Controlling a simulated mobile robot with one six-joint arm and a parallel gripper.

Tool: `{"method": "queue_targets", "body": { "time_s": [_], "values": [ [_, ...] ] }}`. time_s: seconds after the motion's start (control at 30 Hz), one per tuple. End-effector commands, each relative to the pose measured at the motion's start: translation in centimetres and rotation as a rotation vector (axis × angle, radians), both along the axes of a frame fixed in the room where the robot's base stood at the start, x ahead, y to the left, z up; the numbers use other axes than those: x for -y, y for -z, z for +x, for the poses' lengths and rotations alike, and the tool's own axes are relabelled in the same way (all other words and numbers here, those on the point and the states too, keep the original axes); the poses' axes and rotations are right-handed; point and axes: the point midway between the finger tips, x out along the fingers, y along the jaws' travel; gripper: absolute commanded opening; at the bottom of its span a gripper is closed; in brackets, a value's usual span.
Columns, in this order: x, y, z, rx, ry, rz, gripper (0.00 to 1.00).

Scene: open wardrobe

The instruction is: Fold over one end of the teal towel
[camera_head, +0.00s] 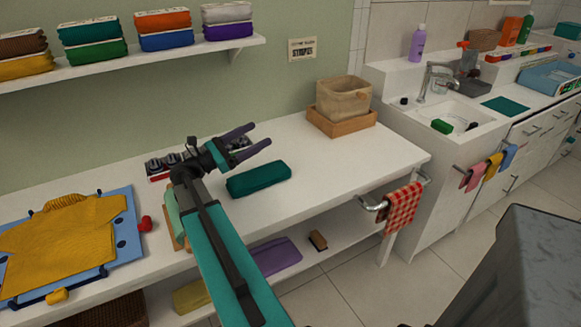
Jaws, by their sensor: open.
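A dark teal towel (258,179) lies as a compact, long bundle on the white table, just right of my arm. My gripper (262,139) is above the table, behind and a little above the towel in the picture. Its two dark purple fingers are spread apart and point right, with nothing between them. The gripper looks apart from the towel. A flat teal cloth (505,104) also lies on the counter right of the sink.
A yellow garment (65,240) lies on a blue board (130,215) at left. A basket (343,98) stands in a wooden tray (341,127) at the table's back right. A red checked cloth (402,207) hangs at the right end. The table right of the towel is clear.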

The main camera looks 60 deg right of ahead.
Motion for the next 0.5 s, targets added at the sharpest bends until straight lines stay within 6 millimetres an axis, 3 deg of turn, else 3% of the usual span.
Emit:
{"method": "queue_targets", "body": {
  "time_s": [0.5],
  "values": [
    [0.0,-3.7,0.0,0.000,0.000,0.000,0.81]
  ]
}}
